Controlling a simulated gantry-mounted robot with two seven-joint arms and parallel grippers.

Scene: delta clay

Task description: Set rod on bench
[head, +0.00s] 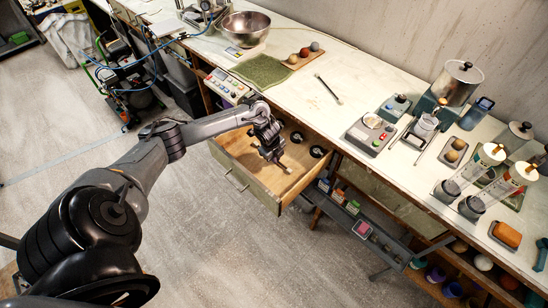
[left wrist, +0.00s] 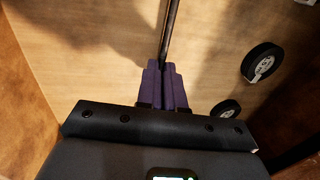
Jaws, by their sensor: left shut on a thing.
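My left gripper (head: 277,158) is down inside the open drawer (head: 246,185), with its fingers shut. In the left wrist view its purple fingertips (left wrist: 165,85) close on a thin, dark metallic rod (left wrist: 171,32), which runs up the picture over the pale drawer floor. The rod's far end is out of that view, and I cannot tell whether it touches the floor. The bench (head: 290,90) has a white, stained top behind the drawer. Another thin, dark rod-like tool (head: 328,89) lies on it. My right gripper is not in view.
Black rolls (head: 317,152) lie in the drawer, to the right of my gripper; one also shows in the wrist view (left wrist: 262,62). A green mat (head: 262,72), metal bowl (head: 246,27) and grey scale (head: 370,135) stand on the bench. Bench top around the tool is clear.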

